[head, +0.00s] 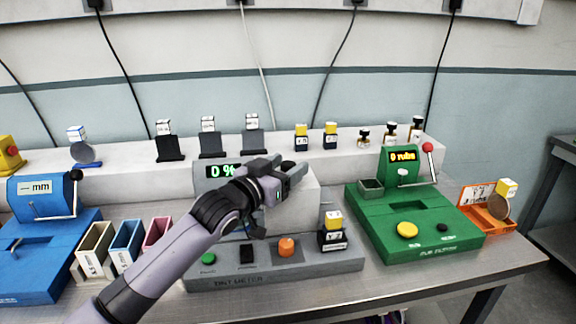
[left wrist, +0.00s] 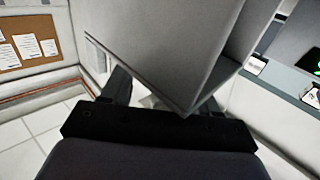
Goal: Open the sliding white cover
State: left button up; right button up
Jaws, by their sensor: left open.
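The tint meter (head: 215,277) is a grey device at the centre of the bench in the head view, with a display (head: 219,171) reading 0 %. A pale white box-like cover (head: 305,204) stands on it, right of the display, partly hidden behind my left arm. My left gripper (head: 289,172) is open at the upper part of this cover. In the left wrist view, a large light-grey body (left wrist: 175,45), apparently the cover, reaches down between the finger areas of the gripper (left wrist: 165,97). I cannot tell whether the fingers touch it. My right gripper is out of view.
A green machine (head: 440,238) with a red-knobbed lever stands to the right. A blue machine (head: 50,255) and several open bins (head: 125,245) stand to the left. A back ledge (head: 345,165) carries small bottles and stands. A black-and-yellow bottle (head: 333,232) sits on the meter's right side.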

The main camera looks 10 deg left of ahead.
pick_arm(q)
jog(key=shift+b+v, duration=0.3)
jog(key=shift+v, duration=2.8)
